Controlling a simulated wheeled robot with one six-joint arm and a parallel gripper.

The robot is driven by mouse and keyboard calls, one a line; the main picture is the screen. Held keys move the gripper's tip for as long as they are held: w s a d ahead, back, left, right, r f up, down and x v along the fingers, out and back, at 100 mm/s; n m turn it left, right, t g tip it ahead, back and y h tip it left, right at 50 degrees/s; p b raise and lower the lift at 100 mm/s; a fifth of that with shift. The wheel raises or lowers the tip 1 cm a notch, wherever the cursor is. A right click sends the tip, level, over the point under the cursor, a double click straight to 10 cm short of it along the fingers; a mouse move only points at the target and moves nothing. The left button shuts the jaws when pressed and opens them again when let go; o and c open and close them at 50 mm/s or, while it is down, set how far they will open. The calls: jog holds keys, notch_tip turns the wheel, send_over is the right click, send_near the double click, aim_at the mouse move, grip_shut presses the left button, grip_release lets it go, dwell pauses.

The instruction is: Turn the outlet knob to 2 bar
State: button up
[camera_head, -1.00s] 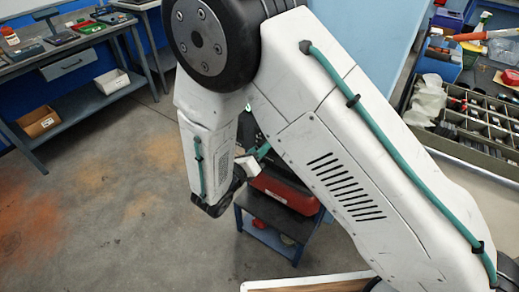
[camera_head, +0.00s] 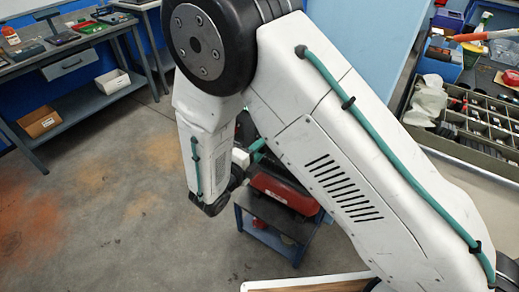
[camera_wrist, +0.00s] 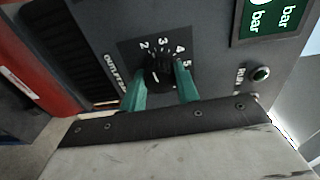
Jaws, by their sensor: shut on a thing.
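The outlet knob (camera_wrist: 158,73) is a black round knob on a dark grey panel (camera_wrist: 100,35) in the wrist view. Printed numbers 2, 3, 4 and 5 show above and to the right of it, with "OUTLET" lettering to its left. My gripper (camera_wrist: 161,80) has its two green fingers on either side of the knob and is shut on it. A small light mark shows on the knob, but I cannot read its setting surely. In the head view my gripper (camera_head: 257,149) is mostly behind my arm, and the knob is hidden.
A red body (camera_head: 285,190) sits on a blue-grey stand (camera_head: 275,220). Open floor lies to the left; a bench with a sorted parts tray (camera_head: 480,135) stands at right.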

jog(key=shift+n, duration=0.8)
jog(key=o, duration=1)
jog(key=v, duration=0.7)
jog(key=shift+s+a, duration=0.3)
